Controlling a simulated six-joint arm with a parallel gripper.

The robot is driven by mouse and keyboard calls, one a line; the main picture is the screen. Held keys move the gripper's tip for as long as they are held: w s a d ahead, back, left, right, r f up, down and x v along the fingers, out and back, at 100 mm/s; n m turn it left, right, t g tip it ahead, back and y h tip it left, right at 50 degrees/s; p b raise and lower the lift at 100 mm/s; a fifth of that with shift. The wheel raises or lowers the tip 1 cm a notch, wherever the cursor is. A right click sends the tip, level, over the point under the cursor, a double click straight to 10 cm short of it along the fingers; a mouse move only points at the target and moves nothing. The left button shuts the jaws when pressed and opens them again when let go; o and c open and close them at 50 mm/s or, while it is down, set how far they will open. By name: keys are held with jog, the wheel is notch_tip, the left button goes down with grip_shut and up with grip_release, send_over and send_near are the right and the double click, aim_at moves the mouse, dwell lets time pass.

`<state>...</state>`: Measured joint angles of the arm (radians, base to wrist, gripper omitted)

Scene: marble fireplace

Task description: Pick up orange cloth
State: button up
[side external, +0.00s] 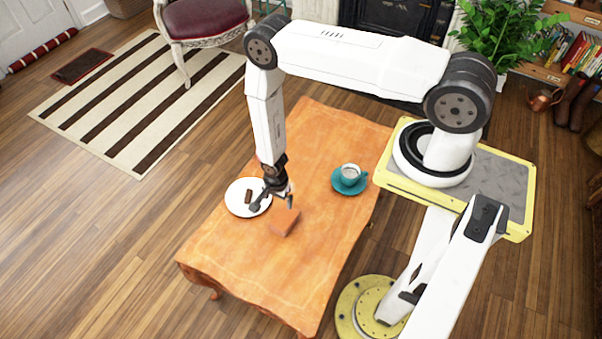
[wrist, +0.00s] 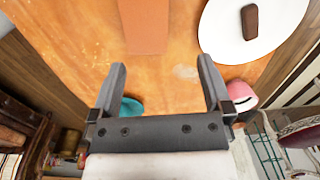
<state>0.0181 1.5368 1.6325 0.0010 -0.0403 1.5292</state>
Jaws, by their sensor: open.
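The orange cloth (side external: 285,222) looks like a small folded rectangle and lies on the orange table (side external: 225,262), close to it in colour. In the wrist view the cloth (wrist: 145,25) shows at the top, beyond my fingertips and cut off by the frame's edge. My gripper (side external: 272,206) points down, just up and left of the cloth in the side view. In the wrist view my gripper (wrist: 161,65) has its two fingers wide apart with nothing between them. I cannot tell its exact height above the table.
A white plate (side external: 236,206) with a brown piece (side external: 248,197) on it is left of my gripper. The table's front part is clear. A red-seated chair (side external: 205,17) stands beyond the table.

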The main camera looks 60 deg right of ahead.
aim_at(285, 217)
jog(key=s+f, duration=0.1)
jog(key=f+m, duration=0.1)
jog(key=shift+s+f, duration=0.35)
jog(key=shift+f, duration=0.05)
jog(key=shift+f, duration=0.1)
jog(key=shift+f, duration=1.2)
jog(key=shift+f, duration=0.15)
jog(key=shift+s+d+f, duration=0.1)
jog(key=shift+f, duration=1.15)
jog(key=shift+d+f, duration=0.1)
jog(key=shift+f, duration=1.1)
jog(key=c, duration=0.9)
